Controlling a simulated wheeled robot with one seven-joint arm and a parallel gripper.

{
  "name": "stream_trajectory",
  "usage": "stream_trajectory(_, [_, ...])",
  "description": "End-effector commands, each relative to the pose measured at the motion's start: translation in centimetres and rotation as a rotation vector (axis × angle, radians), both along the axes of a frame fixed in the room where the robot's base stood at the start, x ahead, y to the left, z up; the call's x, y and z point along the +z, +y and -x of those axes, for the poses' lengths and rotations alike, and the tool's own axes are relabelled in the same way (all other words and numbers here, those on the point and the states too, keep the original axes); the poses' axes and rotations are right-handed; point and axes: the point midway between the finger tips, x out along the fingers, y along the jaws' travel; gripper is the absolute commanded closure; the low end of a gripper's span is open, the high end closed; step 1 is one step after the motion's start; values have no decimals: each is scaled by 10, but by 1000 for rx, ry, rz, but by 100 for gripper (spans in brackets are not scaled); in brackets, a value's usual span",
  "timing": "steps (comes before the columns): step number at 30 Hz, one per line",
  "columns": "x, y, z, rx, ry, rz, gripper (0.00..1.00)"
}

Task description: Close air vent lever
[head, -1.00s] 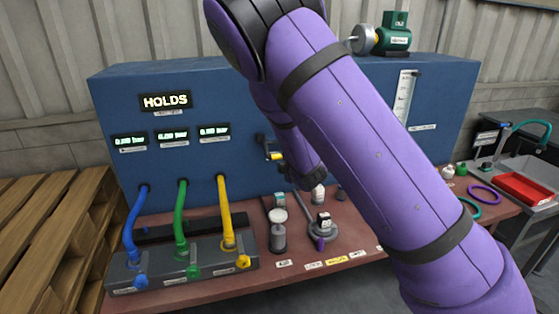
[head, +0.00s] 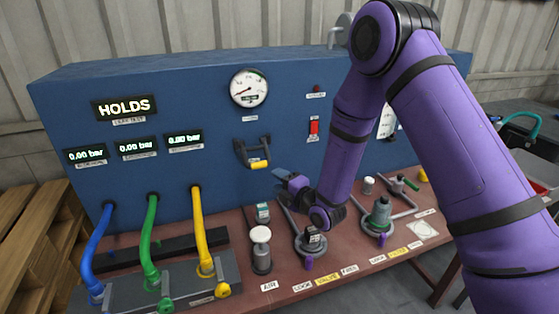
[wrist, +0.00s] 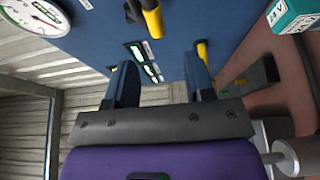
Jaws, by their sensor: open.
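A black lever with a yellow grip (head: 258,164) is mounted on the front of the blue panel, below the round gauge; its label is too small to read. The grip hangs low and sticks out from the panel. In the wrist view the yellow grip (wrist: 152,20) shows at the top, beyond the fingers. My gripper (head: 287,183) is just right of and below the lever in the head view, apart from it. In the wrist view its two fingers (wrist: 160,85) are spread with nothing between them.
A white-topped plunger (head: 261,250) stands on the red bench behind an AIR label. Valves stand to its right. Blue, green and yellow hoses (head: 200,230) run from the panel at left. A gauge (head: 249,88) and red switch (head: 314,128) are on the panel.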

Motion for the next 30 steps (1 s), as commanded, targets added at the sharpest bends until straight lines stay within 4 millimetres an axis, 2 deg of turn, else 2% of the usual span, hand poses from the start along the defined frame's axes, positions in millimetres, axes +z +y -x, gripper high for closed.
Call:
stream_trajectory(5, [4,8,-2,11,-21,-15,51])
stream_trajectory(21, [5,60,-67,11,-19,-15,51])
stream_trajectory(30, [6,72,-82,10,-19,-15,51])
